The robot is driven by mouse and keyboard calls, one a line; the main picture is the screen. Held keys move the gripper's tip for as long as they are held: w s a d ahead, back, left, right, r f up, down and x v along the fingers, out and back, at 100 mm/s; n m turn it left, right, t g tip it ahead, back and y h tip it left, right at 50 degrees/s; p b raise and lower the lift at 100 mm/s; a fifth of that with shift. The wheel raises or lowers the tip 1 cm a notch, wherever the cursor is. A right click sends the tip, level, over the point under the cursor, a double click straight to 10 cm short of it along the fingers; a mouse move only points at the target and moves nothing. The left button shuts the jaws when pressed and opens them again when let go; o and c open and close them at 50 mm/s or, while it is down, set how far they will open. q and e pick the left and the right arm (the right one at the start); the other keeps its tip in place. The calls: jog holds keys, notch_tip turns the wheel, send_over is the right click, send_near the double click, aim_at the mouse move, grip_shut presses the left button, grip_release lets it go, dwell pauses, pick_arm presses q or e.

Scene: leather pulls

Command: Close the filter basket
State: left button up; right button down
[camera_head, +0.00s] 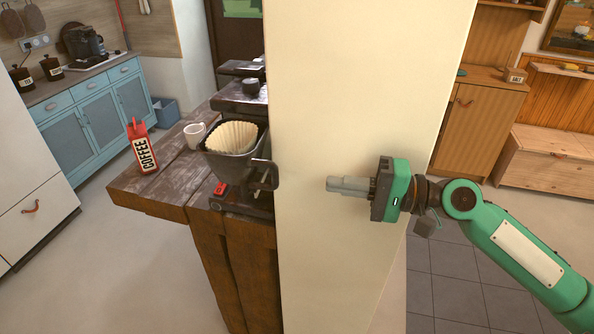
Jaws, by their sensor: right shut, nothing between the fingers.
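The filter basket (222,166) is a dark grey cone with a cream pleated paper filter (236,136) in it. It stands out on the near side of the dark coffee machine (240,100), its top uncovered. A dark handle-like bracket (264,174) shows at its right. The machine is partly hidden by a tall cream panel. My right gripper (332,185) is shut and empty, pointing left in front of the panel, to the right of the basket and apart from it. My left gripper is not in view.
The tall cream panel (360,80) fills the middle. On the wooden counter (150,192) stand a red coffee bag (142,146) and a white mug (194,135), left of the basket. Blue cabinets (95,115) are at the far left. Open floor lies at lower left.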

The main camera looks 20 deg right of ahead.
aim_at(279, 178)
jog(key=p+x, duration=0.2)
jog(key=x, duration=0.1)
jog(key=p+x, duration=0.2)
jog(key=x, duration=0.1)
jog(key=shift+w+a+r, duration=0.1)
jog(key=shift+a+r, duration=0.15)
jog(key=shift+w+a+f+p, duration=0.25)
jog(key=shift+w+a+p, duration=0.15)
jog(key=shift+a+p, duration=0.25)
